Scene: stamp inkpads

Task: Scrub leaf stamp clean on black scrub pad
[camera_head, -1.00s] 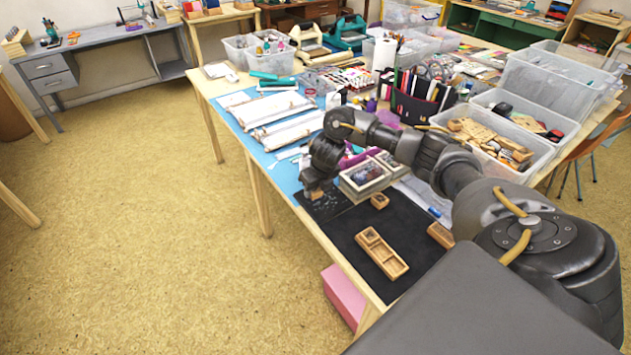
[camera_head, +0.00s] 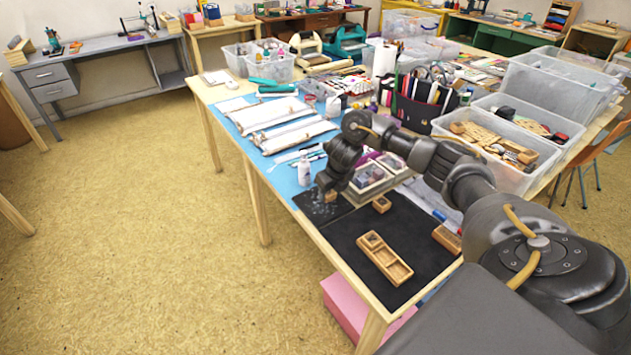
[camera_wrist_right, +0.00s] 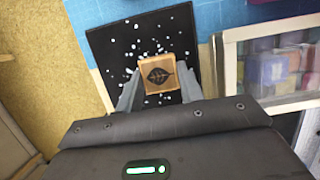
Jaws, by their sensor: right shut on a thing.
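In the right wrist view, my right gripper (camera_wrist_right: 160,90) is shut on a square wooden stamp (camera_wrist_right: 158,75) whose upper face shows a dark leaf. The stamp is over the black scrub pad (camera_wrist_right: 110,40), which is dotted with white flecks. In the head view my right gripper (camera_head: 328,188) holds the stamp (camera_head: 330,197) at the scrub pad (camera_head: 308,208) near the table's left edge. Whether the stamp touches the pad is hidden by the gripper. My left gripper is not in view.
A white bottle (camera_head: 304,172) stands just behind the pad. A box with glass-topped compartments (camera_head: 370,180) stands right of the gripper. A wooden tray (camera_head: 384,258) and small wooden blocks (camera_head: 381,204) lie on the dark mat (camera_head: 410,225). White paper rolls (camera_head: 285,125) lie farther back.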

